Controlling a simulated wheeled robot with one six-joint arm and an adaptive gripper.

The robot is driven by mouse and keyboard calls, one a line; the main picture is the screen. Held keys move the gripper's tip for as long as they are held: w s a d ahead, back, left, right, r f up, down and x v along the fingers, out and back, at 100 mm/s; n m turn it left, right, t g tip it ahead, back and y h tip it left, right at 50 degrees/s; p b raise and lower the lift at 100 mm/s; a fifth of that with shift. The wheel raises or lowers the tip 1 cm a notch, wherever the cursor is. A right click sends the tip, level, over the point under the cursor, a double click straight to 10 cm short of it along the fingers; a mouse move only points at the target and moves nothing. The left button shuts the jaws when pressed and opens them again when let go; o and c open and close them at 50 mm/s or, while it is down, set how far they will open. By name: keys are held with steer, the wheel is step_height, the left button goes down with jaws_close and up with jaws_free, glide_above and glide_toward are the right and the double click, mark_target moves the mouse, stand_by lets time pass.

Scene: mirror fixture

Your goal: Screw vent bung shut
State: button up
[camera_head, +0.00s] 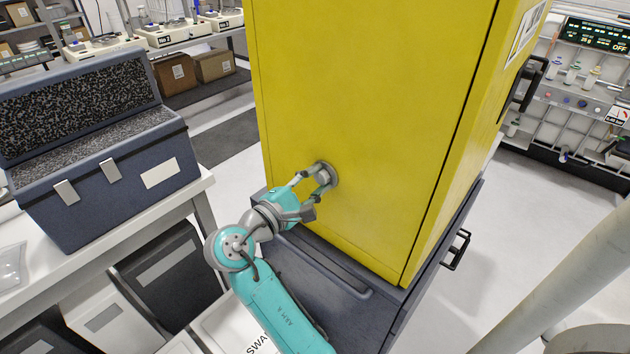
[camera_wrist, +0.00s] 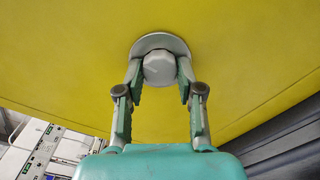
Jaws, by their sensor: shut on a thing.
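The vent bung (camera_head: 323,176) is a grey knob on a round flange, low on the side of a tall yellow cabinet (camera_head: 350,90). In the wrist view the bung (camera_wrist: 159,68) shows as a faceted pale grey cap in front of a silver disc flange (camera_wrist: 162,42). My gripper (camera_head: 314,178) is shut on the bung, one finger on each side of the cap. The fingertips also show in the wrist view (camera_wrist: 160,78), touching or very close to the flange. The bung's thread and how far it is seated are hidden.
The cabinet stands on a dark grey base (camera_head: 320,290) with a ledge just below the bung. At the left, a blue foam-lined case (camera_head: 110,180) lies open on a white bench (camera_head: 120,228). A pale round pipe (camera_head: 560,280) crosses the lower right. Grey floor is clear right of the cabinet.

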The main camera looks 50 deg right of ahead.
stand_by(0.3)
steer(key=o, duration=1.2)
steer(key=shift+c, duration=0.2)
steer(key=a, duration=1.2)
steer(key=shift+s, duration=0.2)
